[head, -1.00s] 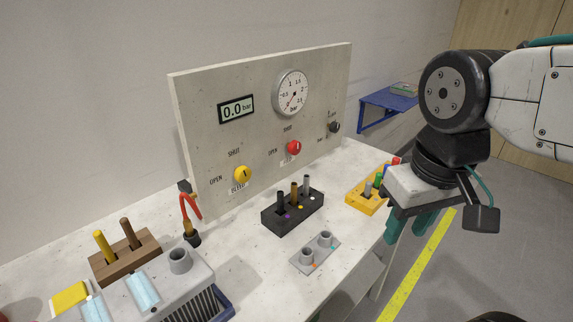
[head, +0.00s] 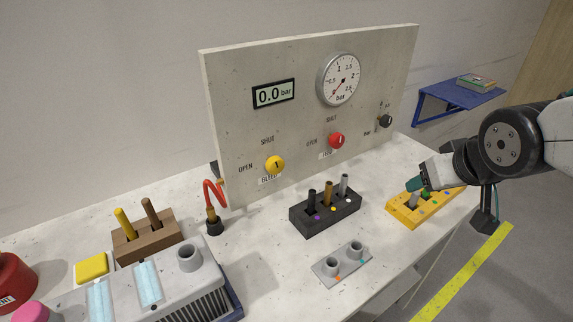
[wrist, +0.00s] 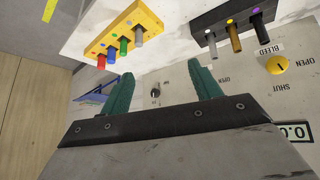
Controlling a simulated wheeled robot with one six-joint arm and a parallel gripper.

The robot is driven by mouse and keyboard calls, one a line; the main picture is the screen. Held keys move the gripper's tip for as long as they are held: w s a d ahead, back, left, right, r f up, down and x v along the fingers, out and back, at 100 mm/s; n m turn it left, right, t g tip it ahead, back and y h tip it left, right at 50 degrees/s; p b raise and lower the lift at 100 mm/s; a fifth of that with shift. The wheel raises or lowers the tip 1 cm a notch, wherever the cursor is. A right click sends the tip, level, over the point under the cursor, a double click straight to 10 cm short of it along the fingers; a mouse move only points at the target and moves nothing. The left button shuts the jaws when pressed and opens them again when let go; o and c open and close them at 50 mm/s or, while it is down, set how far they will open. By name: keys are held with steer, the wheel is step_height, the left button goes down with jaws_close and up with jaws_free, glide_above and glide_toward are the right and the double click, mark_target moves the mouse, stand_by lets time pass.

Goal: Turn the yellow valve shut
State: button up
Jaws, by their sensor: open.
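The yellow valve (head: 275,165) is a round knob low on the left of the upright panel. OPEN is printed to its left, SHUT above it and BLEED below. Its dark mark is too small to read surely. The valve also shows at the right of the wrist view (wrist: 277,65). My gripper (head: 414,184) is at the right, pointing left over the yellow block, well apart from the valve. In the wrist view its two green fingers (wrist: 160,86) are spread with nothing between them.
The panel (head: 235,120) also bears a red knob (head: 336,140), a black knob (head: 386,121), a gauge and a 0.0 bar display. A black peg block (head: 325,212) and a yellow peg block (head: 408,214) stand before it.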

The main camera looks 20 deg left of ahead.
steer(key=w+a+f+n+t+y, duration=0.1)
steer(key=w+a+n+y, duration=0.1)
steer(key=a, duration=0.4)
steer(key=w+a+f+n+t+y, duration=0.1)
steer(key=w+a+f, duration=0.1)
steer(key=a, duration=0.4)
steer(key=n+y, duration=0.4)
steer(key=y, duration=0.2)
glide_toward(278, 166)
steer(key=w+a, duration=0.2)
steer(key=x, duration=0.7)
steer(key=shift+a+f, duration=0.2)
steer(key=shift+f, duration=0.3)
steer(key=shift+m+g, duration=0.3)
steer(key=c, duration=1)
